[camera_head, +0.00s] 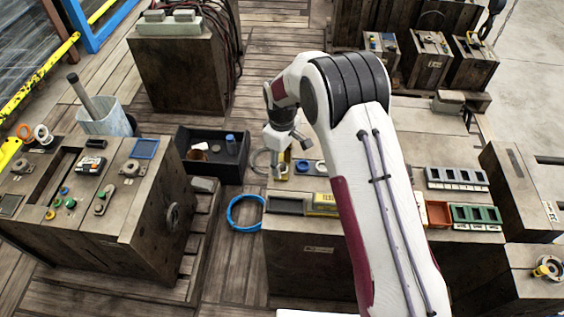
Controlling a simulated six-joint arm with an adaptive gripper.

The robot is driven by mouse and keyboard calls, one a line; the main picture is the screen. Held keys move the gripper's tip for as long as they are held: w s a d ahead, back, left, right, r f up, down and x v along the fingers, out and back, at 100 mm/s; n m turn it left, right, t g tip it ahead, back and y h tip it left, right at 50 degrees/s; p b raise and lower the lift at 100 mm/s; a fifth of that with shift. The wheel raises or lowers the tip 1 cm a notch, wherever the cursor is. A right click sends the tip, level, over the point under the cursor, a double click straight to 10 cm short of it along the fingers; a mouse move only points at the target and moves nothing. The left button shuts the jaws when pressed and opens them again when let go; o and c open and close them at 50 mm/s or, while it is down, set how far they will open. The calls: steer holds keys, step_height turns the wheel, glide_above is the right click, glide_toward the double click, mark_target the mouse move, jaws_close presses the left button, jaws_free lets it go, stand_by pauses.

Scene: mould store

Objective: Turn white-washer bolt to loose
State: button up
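My gripper (288,151) hangs from the wrist of my white arm, above the left part of the middle wooden block (300,262). Its fingers look spread apart, with nothing visible between them. Just below it are a small yellow piece (281,173) and blue-topped round parts (302,166). I cannot make out a white washer there, and my gripper and arm hide part of that block top. A bolt-like fitting with a yellow ring (541,271) sits on the block at the far right. I cannot tell which fitting is the white-washer bolt.
The left block (120,225) carries knobs, a grey switch box and white and orange rings. A black bin (207,172) with loose parts stands between the blocks. Green (476,214) and grey trays sit right of my arm.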

mark_target(282, 165)
steer(key=shift+r, duration=3.75)
steer(key=shift+m, duration=0.3)
